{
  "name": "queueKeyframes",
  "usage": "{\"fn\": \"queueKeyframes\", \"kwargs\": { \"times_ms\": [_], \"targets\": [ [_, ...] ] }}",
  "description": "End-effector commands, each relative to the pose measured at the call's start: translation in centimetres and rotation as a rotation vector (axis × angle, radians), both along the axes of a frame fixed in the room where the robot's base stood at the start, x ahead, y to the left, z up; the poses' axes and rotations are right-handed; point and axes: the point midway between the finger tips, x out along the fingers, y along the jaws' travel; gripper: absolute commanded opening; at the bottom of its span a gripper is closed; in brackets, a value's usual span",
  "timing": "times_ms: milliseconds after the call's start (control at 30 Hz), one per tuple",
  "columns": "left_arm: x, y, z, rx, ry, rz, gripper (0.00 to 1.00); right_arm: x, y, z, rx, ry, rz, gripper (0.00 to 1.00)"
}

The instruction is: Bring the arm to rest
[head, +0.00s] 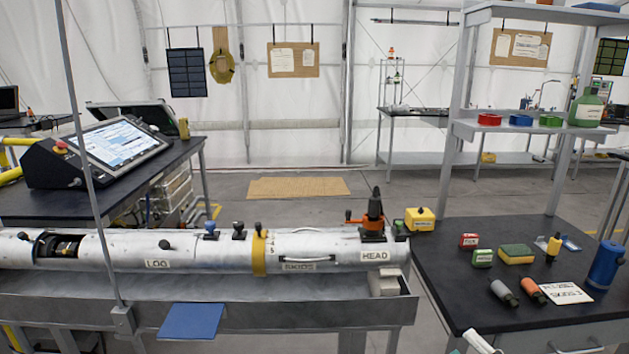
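A long silver cylinder (205,250) lies level along a grey trough bench (270,310), marked LOG, SKIDS and HEAD. A yellow band (259,252) wraps around it. An orange and black fitting (372,220) stands upright on its HEAD end.
The dark table (465,290) at right holds small boxes, a yellow-green sponge (516,254), a blue canister (606,264) and two small cylinders. A thin upright pole (88,160) crosses the left side. A console (105,150) stands behind. A blue plate (190,321) juts from the bench front.

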Motion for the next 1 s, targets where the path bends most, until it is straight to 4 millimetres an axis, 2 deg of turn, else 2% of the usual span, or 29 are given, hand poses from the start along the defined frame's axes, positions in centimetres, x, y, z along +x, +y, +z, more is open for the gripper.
{"fn": "queueKeyframes", "kwargs": {
  "times_ms": [33, 133, 200, 300, 400, 500, 633, 1000],
  "targets": [
    [0.1, -0.1, 0.7, -0.002, -0.005, -0.001, 0.25, -0.9, 0.3, -3.1, 0.128, 0.139, -0.051, 0.39],
    [0.1, -0.1, 1.2, -0.004, -0.005, 0.000, 0.25, -3.1, 1.0, -9.6, 0.358, 0.400, -0.151, 0.39],
    [0.1, -0.2, 1.5, -0.005, -0.006, 0.000, 0.25, -5.3, 2.0, -13.9, 0.504, 0.566, -0.218, 0.39],
    [0.1, -0.2, 1.9, -0.006, -0.006, -0.001, 0.25, -9.0, 4.0, -19.0, 0.691, 0.776, -0.310, 0.39],
    [0.1, -0.2, 2.1, -0.007, -0.006, 0.000, 0.25, -12.5, 6.0, -22.7, 0.838, 0.943, -0.388, 0.39],
    [0.1, -0.2, 2.2, -0.006, -0.004, 0.000, 0.25, -15.3, 7.6, -25.1, 0.937, 1.059, -0.448, 0.39],
    [0.0, -0.2, 2.2, -0.006, -0.002, -0.001, 0.25, -17.3, 8.9, -26.7, 1.004, 1.138, -0.490, 0.39],
    [0.1, -0.2, 2.3, -0.007, -0.005, -0.001, 0.25, -17.7, 9.1, -27.0, 1.017, 1.154, -0.498, 0.39]
  ]
}}
